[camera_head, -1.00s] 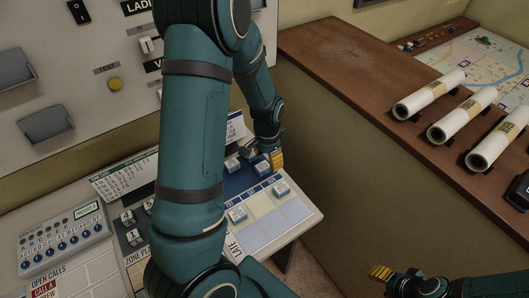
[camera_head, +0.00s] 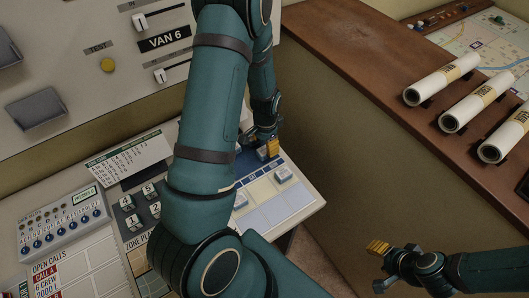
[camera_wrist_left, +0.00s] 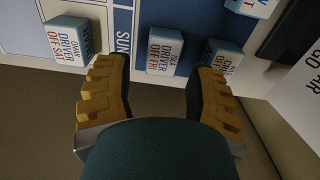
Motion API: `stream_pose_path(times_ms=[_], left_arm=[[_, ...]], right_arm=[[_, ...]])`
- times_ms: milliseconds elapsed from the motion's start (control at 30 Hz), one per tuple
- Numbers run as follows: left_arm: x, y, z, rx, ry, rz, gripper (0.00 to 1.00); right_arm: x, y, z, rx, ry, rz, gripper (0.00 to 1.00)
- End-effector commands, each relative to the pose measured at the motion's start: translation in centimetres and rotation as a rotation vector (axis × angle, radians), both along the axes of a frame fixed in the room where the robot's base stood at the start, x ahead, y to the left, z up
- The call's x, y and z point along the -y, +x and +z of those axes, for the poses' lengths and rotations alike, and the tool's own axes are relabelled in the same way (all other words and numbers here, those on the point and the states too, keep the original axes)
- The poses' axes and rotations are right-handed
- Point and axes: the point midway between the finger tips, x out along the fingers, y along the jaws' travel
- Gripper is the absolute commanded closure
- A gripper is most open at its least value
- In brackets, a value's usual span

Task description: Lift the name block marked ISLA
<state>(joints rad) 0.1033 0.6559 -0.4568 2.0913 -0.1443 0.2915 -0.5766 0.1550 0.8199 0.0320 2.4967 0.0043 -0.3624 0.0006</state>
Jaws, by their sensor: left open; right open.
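In the left wrist view the ISLA name block (camera_wrist_left: 165,50), pale blue with a white face reading DRIVER OFF FRI, lies on the board (camera_wrist_left: 118,22). My left gripper (camera_wrist_left: 160,72) is open, one yellow-padded finger on each side of it. No grip on the block shows. In the head view my left gripper (camera_head: 266,146) is low over the board's far part. I cannot pick out the ISLA block there. My right gripper (camera_head: 378,265) is open and empty at the lower right, away from the board.
An OMAR block (camera_wrist_left: 70,38) lies left of the left finger. Another driver block (camera_wrist_left: 222,60) is close beside the right finger. A wooden counter (camera_head: 370,75) with paper rolls (camera_head: 442,80) stands at the right. A switch panel (camera_head: 85,90) rises behind the desk.

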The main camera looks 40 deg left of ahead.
Motion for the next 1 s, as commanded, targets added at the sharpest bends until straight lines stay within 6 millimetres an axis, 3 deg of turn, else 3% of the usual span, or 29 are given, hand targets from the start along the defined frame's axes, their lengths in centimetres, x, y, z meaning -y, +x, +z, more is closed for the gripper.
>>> stream_pose_path(times_ms=[400, 700, 833, 1000], left_arm=[[-0.3, -0.1, -4.9, -0.001, -0.001, 0.001, 0.45], [-0.3, -0.1, -5.2, 0.001, 0.0, -0.001, 0.43], [-0.3, -0.1, -5.2, 0.001, 0.0, 0.0, 0.88], [-0.3, -0.1, -5.2, 0.0, 0.0, 0.0, 0.93]], right_arm=[[0.0, 0.0, 0.1, 0.0, 0.0, 0.0, 0.53], [0.0, 0.0, 0.1, 0.0, 0.0, 0.0, 0.53], [0.0, 0.0, 0.1, 0.0, 0.0, 0.0, 0.53], [0.0, 0.0, 0.1, 0.0, 0.0, 0.0, 0.53]])
